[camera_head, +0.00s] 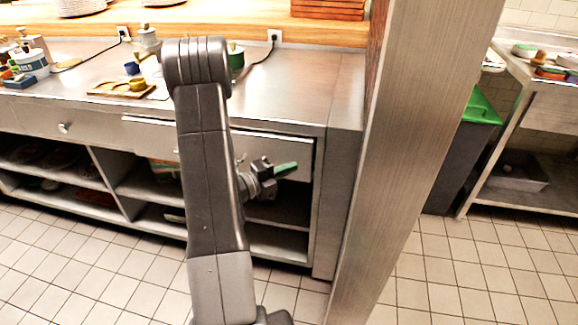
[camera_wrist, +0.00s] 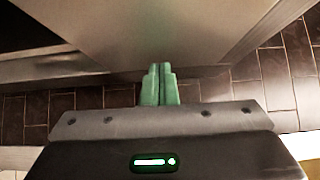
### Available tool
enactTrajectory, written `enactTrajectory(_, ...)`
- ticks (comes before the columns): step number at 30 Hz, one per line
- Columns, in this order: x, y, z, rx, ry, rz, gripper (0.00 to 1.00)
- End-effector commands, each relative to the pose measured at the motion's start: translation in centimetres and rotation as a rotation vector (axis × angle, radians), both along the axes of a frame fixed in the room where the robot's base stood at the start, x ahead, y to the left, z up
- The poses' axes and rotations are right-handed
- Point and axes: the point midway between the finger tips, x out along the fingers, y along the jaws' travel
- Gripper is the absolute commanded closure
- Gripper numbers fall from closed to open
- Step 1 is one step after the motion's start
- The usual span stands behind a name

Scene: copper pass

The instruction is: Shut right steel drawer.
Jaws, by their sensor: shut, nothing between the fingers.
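The right steel drawer (camera_head: 272,149) is under the steel counter, partly behind my arm in the head view. Its front appears to stand out a little, with a visible top edge and a dark gap at its right side. My gripper (camera_head: 287,168) is at the right part of the drawer front, its green fingers pointing right. In the wrist view my gripper (camera_wrist: 159,84) has its fingers together and empty, close to a broad pale surface (camera_wrist: 150,30) that looks like the drawer front. I cannot tell whether they touch it. The drawer's handle is hidden.
A left drawer with a round knob (camera_head: 63,127) looks shut. Open shelves (camera_head: 150,185) lie below. A steel post (camera_head: 395,150) stands close on the right. The counter (camera_head: 300,85) holds containers and a board at left. Tiled floor (camera_head: 60,270) in front is clear.

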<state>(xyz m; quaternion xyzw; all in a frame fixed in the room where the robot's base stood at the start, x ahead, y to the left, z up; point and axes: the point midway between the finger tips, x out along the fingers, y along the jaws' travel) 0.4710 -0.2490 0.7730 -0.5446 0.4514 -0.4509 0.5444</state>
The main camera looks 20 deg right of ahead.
Motion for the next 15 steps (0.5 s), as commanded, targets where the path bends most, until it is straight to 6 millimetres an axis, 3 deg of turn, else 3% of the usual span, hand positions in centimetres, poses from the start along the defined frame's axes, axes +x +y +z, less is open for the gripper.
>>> enactTrajectory(6, 1.4, -0.9, 0.0, 0.001, 0.000, 0.000, 1.00)
enactTrajectory(15, 1.5, -1.0, 0.0, 0.001, 0.000, 0.000, 1.00)
